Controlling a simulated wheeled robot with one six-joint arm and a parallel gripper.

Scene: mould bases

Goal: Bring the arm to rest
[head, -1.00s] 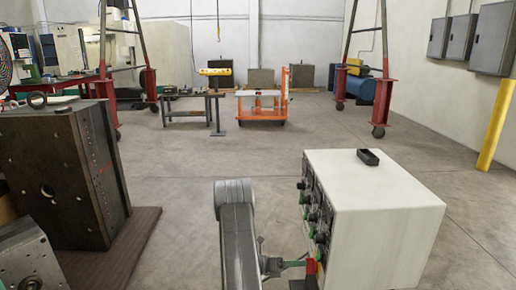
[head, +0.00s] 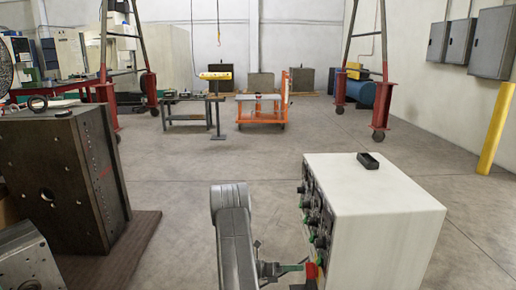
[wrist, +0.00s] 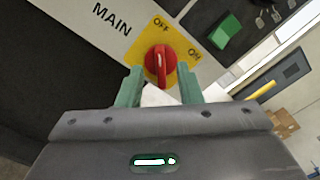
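My gripper (wrist: 159,78) has two green fingers standing apart with nothing held between them. In the wrist view a red rotary knob (wrist: 160,66) on a yellow plate (wrist: 185,76) lies just ahead of the fingertips. The plate reads OFF and ON, with MAIN beside it, and the knob's white line points roughly toward OFF. In the head view my gripper (head: 298,267) is low at the panel side of the white cabinet (head: 385,205), close to the red knob (head: 311,271). Whether a finger touches the knob cannot be told.
A green switch (wrist: 226,32) sits on the panel near the knob. A large dark mould base (head: 50,185) stands at left on a brown mat (head: 135,245). Open floor stretches ahead to an orange cart (head: 262,110).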

